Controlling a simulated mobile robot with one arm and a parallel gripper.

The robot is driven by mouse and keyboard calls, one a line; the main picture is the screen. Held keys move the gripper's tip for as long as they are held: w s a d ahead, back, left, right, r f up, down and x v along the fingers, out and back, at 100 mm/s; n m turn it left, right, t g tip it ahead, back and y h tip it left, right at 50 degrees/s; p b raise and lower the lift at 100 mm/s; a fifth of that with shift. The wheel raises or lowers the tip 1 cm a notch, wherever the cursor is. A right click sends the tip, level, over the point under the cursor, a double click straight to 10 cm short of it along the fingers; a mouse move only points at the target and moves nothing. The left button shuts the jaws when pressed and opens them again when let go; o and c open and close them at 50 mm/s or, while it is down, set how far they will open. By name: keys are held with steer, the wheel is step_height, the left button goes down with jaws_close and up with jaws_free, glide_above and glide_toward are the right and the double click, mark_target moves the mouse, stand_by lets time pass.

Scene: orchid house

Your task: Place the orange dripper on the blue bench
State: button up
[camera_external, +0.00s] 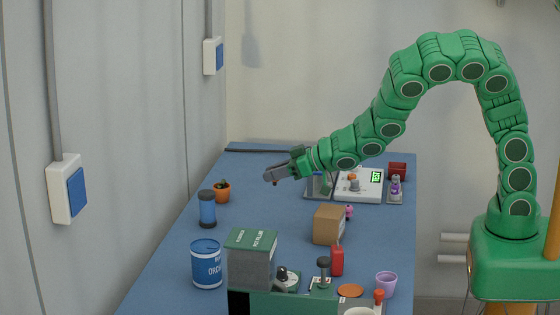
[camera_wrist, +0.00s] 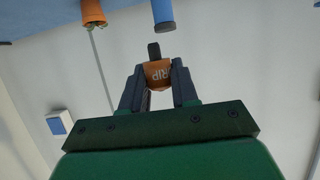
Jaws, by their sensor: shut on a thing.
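The orange dripper (camera_wrist: 159,74), with dark lettering on it and a dark upper part, is between the two fingers of my gripper (camera_wrist: 158,82) in the wrist view. The fingers are shut on it. In the external view my gripper (camera_external: 272,176) is held out to the left above the far part of the blue bench (camera_external: 265,215). The dripper cannot be made out clearly there. A corner of the bench (camera_wrist: 25,22) shows at the top left of the wrist view.
An orange plant pot (camera_external: 222,192) and a blue cylinder (camera_external: 207,210) stand at the bench's left. A white scale (camera_external: 372,190) is at the back right. A cardboard box (camera_external: 328,225), green box (camera_external: 251,265) and blue tin (camera_external: 206,263) stand nearer. The bench's middle is clear.

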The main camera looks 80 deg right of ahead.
steer(key=shift+s+r, duration=0.1)
steer(key=shift+s, duration=0.15)
steer(key=shift+d+r, duration=0.3)
steer(key=shift+d, duration=0.3)
steer(key=shift+n+y, duration=0.6)
steer(key=shift+y, duration=0.2)
steer(key=d+r, duration=0.1)
steer(key=d, duration=0.1)
steer(key=d+r, duration=0.1)
steer(key=d, duration=0.1)
steer(key=s+d+r, duration=0.1)
steer(key=d, duration=0.1)
steer(key=shift+r, duration=0.1)
jaws_close()
steer(key=s+d+r+n+y, duration=0.2)
steer(key=s+d, duration=0.4)
steer(key=s, duration=0.4)
steer(key=s+d+r+n+g+y, duration=0.1)
steer(key=s+d+r+n+y, duration=0.1)
steer(key=s+d, duration=0.4)
steer(key=shift+s+r, duration=0.5)
steer(key=shift+s, duration=1.6)
steer(key=shift+w+d+y, duration=0.1)
steer(key=shift+y, duration=0.2)
